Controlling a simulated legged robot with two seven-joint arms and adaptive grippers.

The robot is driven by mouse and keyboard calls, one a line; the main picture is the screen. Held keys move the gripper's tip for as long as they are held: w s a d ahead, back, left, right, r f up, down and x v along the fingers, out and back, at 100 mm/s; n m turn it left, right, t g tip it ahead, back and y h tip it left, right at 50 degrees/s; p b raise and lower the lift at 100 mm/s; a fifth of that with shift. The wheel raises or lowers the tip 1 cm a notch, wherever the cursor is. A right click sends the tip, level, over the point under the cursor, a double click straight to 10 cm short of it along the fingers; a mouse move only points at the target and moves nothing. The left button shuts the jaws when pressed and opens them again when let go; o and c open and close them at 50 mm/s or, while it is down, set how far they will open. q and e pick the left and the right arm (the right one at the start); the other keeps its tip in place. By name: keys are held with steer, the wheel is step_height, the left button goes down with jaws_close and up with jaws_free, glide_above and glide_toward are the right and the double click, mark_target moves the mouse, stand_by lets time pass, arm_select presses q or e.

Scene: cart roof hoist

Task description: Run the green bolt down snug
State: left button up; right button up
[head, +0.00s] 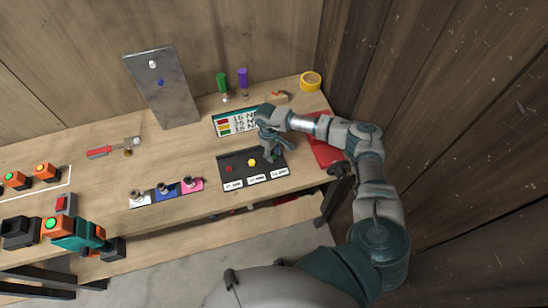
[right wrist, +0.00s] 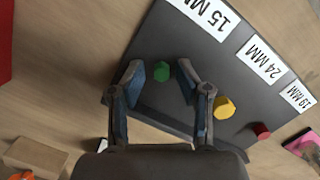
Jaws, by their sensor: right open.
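The green bolt (right wrist: 161,70) stands on a dark plate (right wrist: 190,45), near the plate's 15 MM label (right wrist: 203,15). In the right wrist view my right gripper (right wrist: 159,78) is open, with one finger on each side of the green bolt and a gap to each. In the head view my right gripper (head: 270,151) is over the right part of the plate (head: 236,160) and hides the green bolt. A yellow bolt (right wrist: 224,107) and a red bolt (right wrist: 261,130) stand on the same plate. My left gripper is not in view.
A torque chart (head: 236,122) lies behind the plate. A red tray (head: 324,155) is at its right. Sockets on white, blue and pink bases (head: 191,185) stand to its left. A teal power tool (head: 78,237) is at the front left. Bare wood lies left of the chart.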

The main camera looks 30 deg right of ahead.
mark_target(273, 155)
step_height(273, 155, up, 7)
steer(key=p, duration=0.3)
stand_by(0.5)
